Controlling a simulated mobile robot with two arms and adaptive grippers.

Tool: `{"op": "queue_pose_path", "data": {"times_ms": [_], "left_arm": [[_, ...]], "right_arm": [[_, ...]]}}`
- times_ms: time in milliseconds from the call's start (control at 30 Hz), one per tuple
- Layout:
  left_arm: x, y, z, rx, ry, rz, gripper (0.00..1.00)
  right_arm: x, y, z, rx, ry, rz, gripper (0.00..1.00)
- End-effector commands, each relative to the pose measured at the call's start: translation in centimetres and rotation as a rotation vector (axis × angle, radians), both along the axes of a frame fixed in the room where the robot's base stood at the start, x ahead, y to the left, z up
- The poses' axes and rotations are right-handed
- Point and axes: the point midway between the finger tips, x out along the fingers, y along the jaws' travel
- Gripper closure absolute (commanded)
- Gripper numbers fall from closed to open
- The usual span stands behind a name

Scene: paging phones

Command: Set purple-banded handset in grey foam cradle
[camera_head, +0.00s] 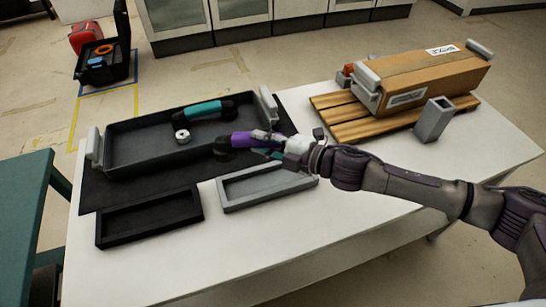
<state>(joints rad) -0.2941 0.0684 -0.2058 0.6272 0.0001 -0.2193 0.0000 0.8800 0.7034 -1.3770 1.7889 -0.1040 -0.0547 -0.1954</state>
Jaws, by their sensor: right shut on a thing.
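The purple-banded handset (243,139) is dark at its left end with a purple band beside it. My right gripper (268,141) is shut on it, and the fingers hide its right part. It is near the front right edge of the dark tray, above and behind the grey foam cradle (272,197). The cradle is a shallow rectangular frame, empty where I can see it, on the white table. A small teal patch shows under the gripper; I cannot tell what it belongs to. My left gripper is not in view.
The dark tray (122,167) holds a teal-banded handset (204,111) and a small white round part (182,136). An empty black cradle (150,229) lies left of the grey one. A cardboard box (430,75) sits on a wooden pallet (362,130), near a grey hollow block (433,119).

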Motion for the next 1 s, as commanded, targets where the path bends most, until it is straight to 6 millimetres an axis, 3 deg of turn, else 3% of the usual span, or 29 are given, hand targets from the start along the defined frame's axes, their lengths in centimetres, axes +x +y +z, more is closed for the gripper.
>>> {"op": "queue_pose_path", "data": {"times_ms": [200,400,667,1000], "left_arm": [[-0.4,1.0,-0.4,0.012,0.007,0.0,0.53],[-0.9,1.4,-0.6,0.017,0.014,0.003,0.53],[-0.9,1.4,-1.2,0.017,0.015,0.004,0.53],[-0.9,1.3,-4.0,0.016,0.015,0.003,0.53]], "right_arm": [[-0.6,-0.8,-2.6,0.015,-0.187,0.243,1.0],[-1.2,-2.2,-3.4,0.043,-0.284,0.373,1.0],[-1.5,-2.6,-4.4,0.052,-0.303,0.402,1.0],[-1.4,-2.6,-7.7,0.052,-0.302,0.4,1.0]]}}
